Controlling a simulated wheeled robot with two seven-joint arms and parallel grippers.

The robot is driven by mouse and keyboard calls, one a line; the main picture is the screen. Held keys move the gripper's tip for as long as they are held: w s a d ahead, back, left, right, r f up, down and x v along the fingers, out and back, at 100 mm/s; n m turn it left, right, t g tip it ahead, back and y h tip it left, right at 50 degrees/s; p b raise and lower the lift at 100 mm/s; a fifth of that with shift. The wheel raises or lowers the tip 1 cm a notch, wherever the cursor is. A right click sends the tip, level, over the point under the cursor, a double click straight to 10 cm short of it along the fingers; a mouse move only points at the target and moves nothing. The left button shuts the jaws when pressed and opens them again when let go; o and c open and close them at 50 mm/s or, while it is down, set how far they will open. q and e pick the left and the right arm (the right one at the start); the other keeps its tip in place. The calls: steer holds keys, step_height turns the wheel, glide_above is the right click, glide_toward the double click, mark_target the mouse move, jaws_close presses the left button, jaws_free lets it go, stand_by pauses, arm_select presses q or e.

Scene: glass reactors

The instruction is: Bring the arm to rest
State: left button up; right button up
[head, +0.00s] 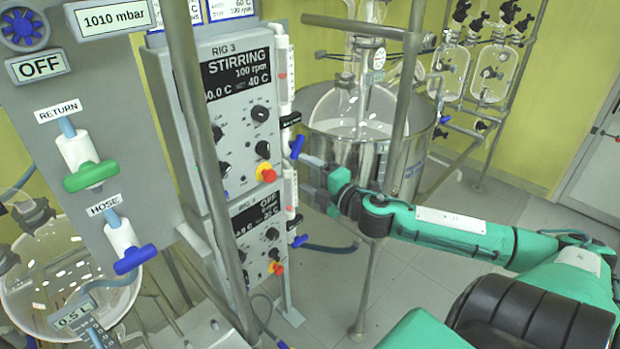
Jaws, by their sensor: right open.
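My right arm (450,225), green with black joints, reaches in from the right, stretched out to the left. Its gripper (318,168) is open, in front of the steel vessel and just right of the control rack. A blue valve handle (297,147) on the rack's side is close to the fingertips. I cannot tell whether they touch. The fingers look small and partly merge with the background. My left gripper is not in view.
The control rack (240,110) reads STIRRING 100 rpm. A steel vessel (410,150) with glassware stands behind my arm, with metal poles (398,100) close to it. A panel at left has a green RETURN handle (90,176) and a blue HOSE handle (135,258). Floor shows below the arm.

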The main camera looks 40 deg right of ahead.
steer(key=shift+s, duration=0.15)
stand_by(0.5)
steer(key=s+d+f+m+g+h, duration=0.25)
steer(key=d+f, duration=0.25)
steer(key=f, duration=0.7)
steer(key=s+d+f+m+g+h, duration=0.15)
steer(key=d+f+m, duration=0.25)
steer(key=f, duration=0.7)
steer(key=s+d+f+m+g+h, duration=0.1)
steer(key=s+d+f+m+g, duration=0.3)
steer(key=f, duration=0.8)
steer(key=s+a+f+m+g, duration=0.1)
steer(key=s+a+f, duration=0.1)
steer(key=s+f, duration=0.35)
steer(key=s+a+f+m+g, duration=0.1)
steer(key=s+f, duration=0.1)
steer(key=f, duration=0.7)
steer(key=s+a+f+g, duration=0.1)
steer(key=s+a+f, duration=0.1)
steer(key=s+f, duration=0.35)
steer(key=s+a+f+m+g+y, duration=0.1)
steer(key=s+a+f+m+g, duration=0.1)
steer(key=s+a+f, duration=0.8)
steer(key=s+a+f+m+g+y, duration=0.2)
steer(key=s+a+f+g, duration=0.2)
steer(key=s+a+f, duration=0.6)
steer(key=s+a, duration=0.5)
steer(key=shift+s+a+f, duration=0.15)
steer(key=shift+s+f, duration=0.15)
steer(key=shift+s, duration=0.1)
